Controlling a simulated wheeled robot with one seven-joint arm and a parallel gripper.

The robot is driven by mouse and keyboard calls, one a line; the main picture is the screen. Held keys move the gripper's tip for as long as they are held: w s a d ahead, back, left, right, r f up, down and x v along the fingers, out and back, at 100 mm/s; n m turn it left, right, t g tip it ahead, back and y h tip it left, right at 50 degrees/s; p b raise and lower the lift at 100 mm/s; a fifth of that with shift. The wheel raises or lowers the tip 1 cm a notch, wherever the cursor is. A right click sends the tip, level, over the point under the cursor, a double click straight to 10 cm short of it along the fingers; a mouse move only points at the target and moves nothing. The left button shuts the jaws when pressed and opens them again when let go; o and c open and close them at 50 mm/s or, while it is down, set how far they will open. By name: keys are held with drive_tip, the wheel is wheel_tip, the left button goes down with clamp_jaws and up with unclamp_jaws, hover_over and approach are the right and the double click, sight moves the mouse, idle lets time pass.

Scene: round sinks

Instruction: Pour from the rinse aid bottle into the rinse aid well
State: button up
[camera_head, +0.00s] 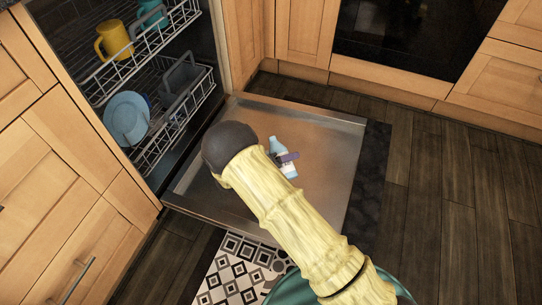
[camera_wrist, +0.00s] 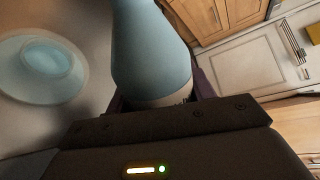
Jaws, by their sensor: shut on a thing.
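The rinse aid bottle (camera_head: 277,146) is light blue with a pale label. It shows over the open dishwasher door (camera_head: 335,150) in the head view. My gripper (camera_head: 288,158), with purple fingers, is shut around the bottle. In the wrist view my gripper (camera_wrist: 158,100) grips the wide part of the bottle (camera_wrist: 150,50), and its narrower end runs out of the top of the frame. A round pale shape with a bluish centre, which looks like the rinse aid well (camera_wrist: 42,66), is left of the bottle, apart from it. I cannot make it out in the head view. No liquid stream shows.
The dishwasher racks (camera_head: 165,145) are pulled partly out at the left, with a yellow mug (camera_head: 113,39) and a blue dish (camera_head: 127,118). A patterned mat (camera_head: 235,272) lies in front. My arm covers part of the door. The wooden floor at right is clear.

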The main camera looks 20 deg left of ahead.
idle(0.8)
drive_tip(key=shift+r+n+g, duration=0.25)
drive_tip(key=shift+n+g, duration=0.05)
drive_tip(key=shift+n, duration=0.4)
idle(2.0)
drive_tip(key=shift+s, duration=0.1)
drive_tip(key=shift+f+m, duration=0.25)
drive_tip(key=shift+m, duration=0.05)
drive_tip(key=shift+w+a+r+m+t, duration=0.15)
drive_tip(key=shift+m+t, duration=0.1)
drive_tip(key=shift+m, duration=0.25)
drive_tip(key=shift+w+a+f+m+t, duration=0.1)
drive_tip(key=shift+m+t, duration=0.15)
drive_tip(key=shift+m, duration=0.25)
drive_tip(key=shift+w+f+m, duration=0.2)
drive_tip(key=shift+f+m, duration=0.05)
drive_tip(key=shift+m, duration=0.25)
drive_tip(key=shift+a+f+t+y, duration=0.1)
drive_tip(key=shift+t+y, duration=0.2)
